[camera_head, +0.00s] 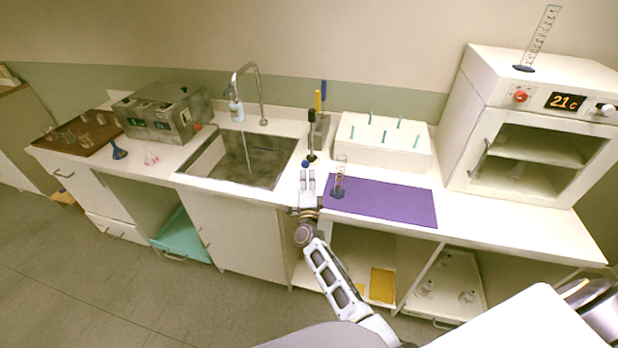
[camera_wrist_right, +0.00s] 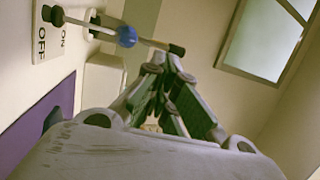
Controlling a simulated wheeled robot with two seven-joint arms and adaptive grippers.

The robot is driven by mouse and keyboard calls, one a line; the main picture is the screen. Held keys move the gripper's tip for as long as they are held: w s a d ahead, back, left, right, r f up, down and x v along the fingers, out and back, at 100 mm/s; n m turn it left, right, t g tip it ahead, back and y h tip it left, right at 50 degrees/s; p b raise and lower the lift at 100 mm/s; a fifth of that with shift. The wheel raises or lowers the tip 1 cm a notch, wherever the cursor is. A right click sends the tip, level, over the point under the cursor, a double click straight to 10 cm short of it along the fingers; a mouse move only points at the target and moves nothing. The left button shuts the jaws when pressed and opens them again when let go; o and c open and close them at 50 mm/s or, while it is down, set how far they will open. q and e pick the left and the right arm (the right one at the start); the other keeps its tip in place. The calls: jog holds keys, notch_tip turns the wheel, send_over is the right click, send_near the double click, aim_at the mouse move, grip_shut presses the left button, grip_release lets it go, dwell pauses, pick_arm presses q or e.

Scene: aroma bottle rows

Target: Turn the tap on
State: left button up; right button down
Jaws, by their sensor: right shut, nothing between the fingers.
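A thin pale stream (camera_head: 246,150) runs down from the head into the basin. To the right of the sink is a lever (camera_head: 311,138) with dark ends. In the right wrist view the lever's blue ball (camera_wrist_right: 127,36) shows, beside a plate (camera_wrist_right: 47,45) marked ON and OFF. My right gripper (camera_head: 307,178) is shut and empty, just in front of the lever; its fingers (camera_wrist_right: 165,62) appear apart from the lever. My left gripper is out of view.
A purple mat (camera_head: 400,203) with a small glass-like item (camera_head: 339,180) lies right of my right gripper. Behind it is a white peg block (camera_head: 380,150). An oven-like cabinet (camera_head: 480,115) stands at the right. A metal device (camera_head: 165,110) stands left of the sink.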

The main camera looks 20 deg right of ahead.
jog(key=s+a+r+p, duration=0.2)
jog(key=s+r+p, duration=0.2)
jog(key=s, duration=0.4)
jog(key=shift+s+a+r, duration=0.3)
jog(key=shift+s+r, duration=0.05)
jog(key=shift+r, duration=0.15)
dwell(0.6)
dwell(0.4)
jog(key=shift+a, duration=0.1)
